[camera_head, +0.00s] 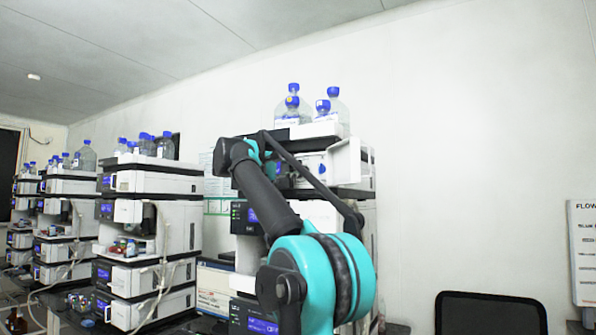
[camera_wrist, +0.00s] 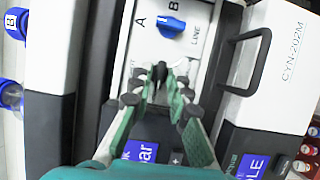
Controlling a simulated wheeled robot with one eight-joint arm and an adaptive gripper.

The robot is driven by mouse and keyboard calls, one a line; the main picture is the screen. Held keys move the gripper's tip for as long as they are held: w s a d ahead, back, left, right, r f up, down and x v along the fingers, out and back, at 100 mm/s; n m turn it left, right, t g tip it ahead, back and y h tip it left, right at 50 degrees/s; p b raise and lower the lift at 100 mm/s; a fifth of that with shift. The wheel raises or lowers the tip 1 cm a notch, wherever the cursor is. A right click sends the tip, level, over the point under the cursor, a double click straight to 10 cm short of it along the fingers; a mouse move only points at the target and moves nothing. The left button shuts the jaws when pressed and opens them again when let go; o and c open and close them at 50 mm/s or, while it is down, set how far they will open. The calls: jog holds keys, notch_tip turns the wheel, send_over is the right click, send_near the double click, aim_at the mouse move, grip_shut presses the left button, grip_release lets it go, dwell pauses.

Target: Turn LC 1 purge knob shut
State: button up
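In the wrist view, a small dark knob (camera_wrist: 159,71) stands out from a pale panel between my fingertips. My gripper (camera_wrist: 161,82) has one green-and-grey finger on each side of it, with a narrow gap between the fingers. Whether both tips touch the knob is not clear. A blue selector knob (camera_wrist: 172,27) sits beyond the fingertips on the same panel, near the letters A and B and the word LINE. In the head view, my arm reaches the upper part of the nearest instrument stack (camera_head: 325,218), and the arm hides the knob and fingertips.
A dark handle (camera_wrist: 258,62) stands out beside the panel in the wrist view. Blue-capped bottles (camera_head: 336,108) stand on top of the nearest stack. More stacks (camera_head: 150,225) line the left. A black chair back (camera_head: 490,314) is at lower right.

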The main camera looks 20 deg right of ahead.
grip_shut()
jog(key=m+y, duration=0.1)
jog(key=m, duration=0.2)
jog(key=shift+r+y, duration=0.15)
jog(key=shift+y, duration=0.15)
jog(key=m+y, duration=0.1)
jog(key=m, duration=0.3)
jog(key=shift+s+d+r+t+y, duration=0.1)
jog(key=shift+s+r+t+y, duration=0.05)
jog(key=shift+t+y, duration=0.25)
jog(key=m, duration=0.1)
jog(key=m+t+y, duration=0.1)
jog(key=m, duration=0.1)
jog(key=shift+s+d+r+y, duration=0.1)
jog(key=shift+s+y, duration=0.05)
jog(key=shift+y, duration=0.15)
jog(key=m, duration=0.1)
jog(key=m+t+y, duration=0.1)
jog(key=m, duration=0.1)
jog(key=shift+s+d+t+y, duration=0.1)
jog(key=shift+t+y, duration=0.2)
jog(key=shift+m, duration=0.4)
